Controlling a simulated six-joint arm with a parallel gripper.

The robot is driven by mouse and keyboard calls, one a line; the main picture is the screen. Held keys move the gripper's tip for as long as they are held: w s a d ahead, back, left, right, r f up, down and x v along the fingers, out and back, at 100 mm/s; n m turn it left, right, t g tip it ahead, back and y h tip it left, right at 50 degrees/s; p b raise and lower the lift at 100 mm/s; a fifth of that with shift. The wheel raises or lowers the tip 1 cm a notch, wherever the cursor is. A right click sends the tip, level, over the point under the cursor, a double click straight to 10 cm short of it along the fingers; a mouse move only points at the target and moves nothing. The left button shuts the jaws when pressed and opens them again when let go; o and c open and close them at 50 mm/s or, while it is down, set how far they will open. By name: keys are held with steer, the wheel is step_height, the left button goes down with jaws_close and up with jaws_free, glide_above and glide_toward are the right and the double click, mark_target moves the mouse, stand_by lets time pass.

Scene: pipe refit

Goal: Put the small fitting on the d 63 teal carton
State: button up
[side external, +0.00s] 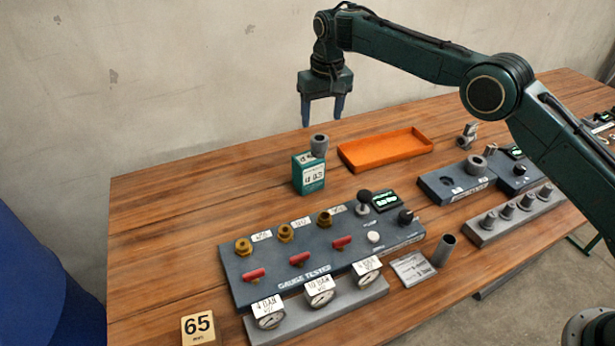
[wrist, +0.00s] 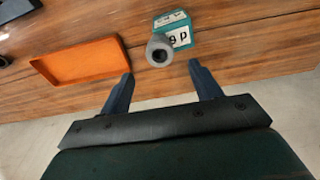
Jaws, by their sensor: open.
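A teal carton (side external: 309,176) with a white label stands upright on the wooden table, left of the orange tray. A small grey fitting (side external: 319,145) shows at the top of the carton and looks to rest on it. In the wrist view the round grey fitting (wrist: 160,50) overlaps the near left part of the teal carton (wrist: 178,31), its bore facing the camera. My gripper (side external: 322,121) is open and empty, raised above the table behind the carton. In the wrist view its two fingers (wrist: 161,78) are wide apart, with the fitting beyond and between them, not touched.
The orange tray (side external: 345,160) is empty. A gauge tester panel (side external: 240,287) with brass fittings, red handles and gauges fills the front. Dark blocks (side external: 437,190) and a grey rack of cylinders (side external: 480,237) stand right. A grey tube (side external: 444,250) stands near the panel.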

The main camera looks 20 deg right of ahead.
steer(key=shift+r, duration=0.1)
stand_by(0.3)
steer(key=s+d+r+t, duration=0.1)
steer(key=s+d+r, duration=0.35)
steer(key=r, duration=0.35)
steer(key=s+d+r, duration=0.4)
steer(key=s+r, duration=0.2)
steer(key=r, duration=0.3)
steer(key=s+d+r+t, duration=0.1)
steer(key=s+d+r, duration=0.15)
steer(key=s, duration=0.45)
steer(key=s+d+r+t, duration=0.1)
steer(key=s+d+r, duration=0.15)
steer(key=s, duration=0.45)
steer(key=s+d+f, duration=0.1)
steer(key=s+f, duration=0.1)
steer(key=s, duration=0.5)
steer(key=s+d+f, duration=0.2)
steer(key=s+f, duration=0.1)
steer(key=s, duration=0.5)
steer(key=s+d+f+t, duration=0.1)
steer(key=s+f, duration=0.2)
steer(key=s, duration=0.4)
steer(key=shift+s+d+f, duration=0.25)
steer(key=shift+s, duration=0.15)
steer(key=shift+o, duration=0.5)
